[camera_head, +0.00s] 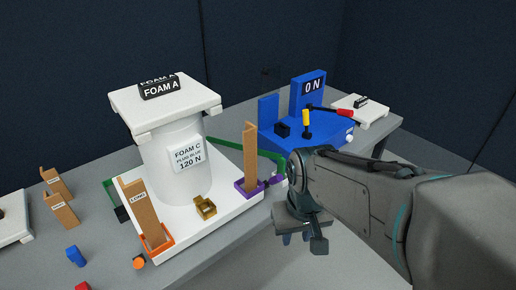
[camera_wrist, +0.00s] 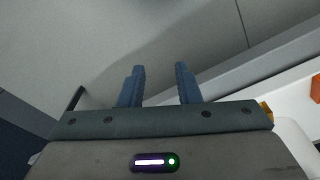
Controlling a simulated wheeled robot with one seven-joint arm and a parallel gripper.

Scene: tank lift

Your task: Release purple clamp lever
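The purple clamp (camera_head: 247,189) sits at the right corner of the white tank base, around the foot of a tan upright post (camera_head: 250,152). A small purple part shows at its right side, close to my arm; I cannot make out the lever's exact position. My gripper (camera_head: 296,238) hangs to the right of and below the clamp, beyond the table's front edge and apart from it. In the wrist view my gripper (camera_wrist: 160,68) has its two fingers apart with nothing between them. The purple clamp is not visible in the wrist view.
The white FOAM A tank (camera_head: 180,155) stands on the white base (camera_head: 200,225). An orange clamp (camera_head: 158,250) holds a second tan post at the left. A green bar (camera_head: 235,148) runs behind the clamp. A blue ON fixture (camera_head: 308,92) stands behind my arm.

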